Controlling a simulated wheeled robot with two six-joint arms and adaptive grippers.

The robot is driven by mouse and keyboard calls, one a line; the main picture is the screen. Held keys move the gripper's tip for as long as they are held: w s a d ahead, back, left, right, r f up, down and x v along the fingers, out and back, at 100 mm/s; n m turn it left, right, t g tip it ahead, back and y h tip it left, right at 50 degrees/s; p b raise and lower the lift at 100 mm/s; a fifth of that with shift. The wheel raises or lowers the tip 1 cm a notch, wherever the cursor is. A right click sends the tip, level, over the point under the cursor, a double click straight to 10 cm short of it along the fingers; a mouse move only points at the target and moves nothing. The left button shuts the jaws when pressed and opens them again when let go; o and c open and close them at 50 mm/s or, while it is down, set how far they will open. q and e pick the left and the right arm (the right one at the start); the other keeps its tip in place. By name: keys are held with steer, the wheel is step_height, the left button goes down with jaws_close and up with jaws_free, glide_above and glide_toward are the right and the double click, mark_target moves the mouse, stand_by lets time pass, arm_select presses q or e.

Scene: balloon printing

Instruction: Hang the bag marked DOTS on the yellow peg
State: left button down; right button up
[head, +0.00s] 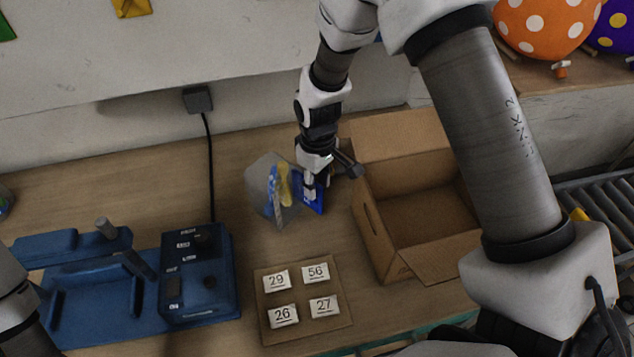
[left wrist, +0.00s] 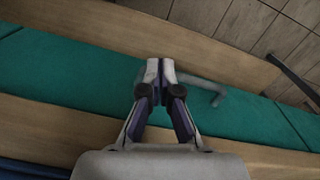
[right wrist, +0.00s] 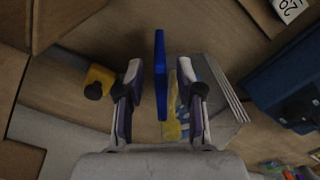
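A clear bag (head: 262,188) with yellow and blue contents stands on the bench, left of the cardboard box. A blue card (head: 313,198) is just right of it; I cannot read DOTS on either. My right gripper (head: 310,186) is low over the card. In the right wrist view the blue card (right wrist: 160,75) stands edge-on between the open fingers, with a gap on each side; the clear bag (right wrist: 222,95) lies beyond the right finger. A yellow plate (head: 131,7) is on the wall; its peg is not clear. My left gripper (left wrist: 160,72) is shut and empty.
An open cardboard box (head: 420,205) stands close right of my right gripper. A blue machine (head: 197,278) is at left. A board (head: 303,298) with several number tags lies in front. A yellow piece (right wrist: 99,80) shows beside the right gripper's left finger; I cannot tell what it is.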

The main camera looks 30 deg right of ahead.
step_height(320, 180, up, 10)
steer(key=p, duration=0.8)
steer(key=shift+r, duration=0.25)
steer(key=shift+f, duration=0.1)
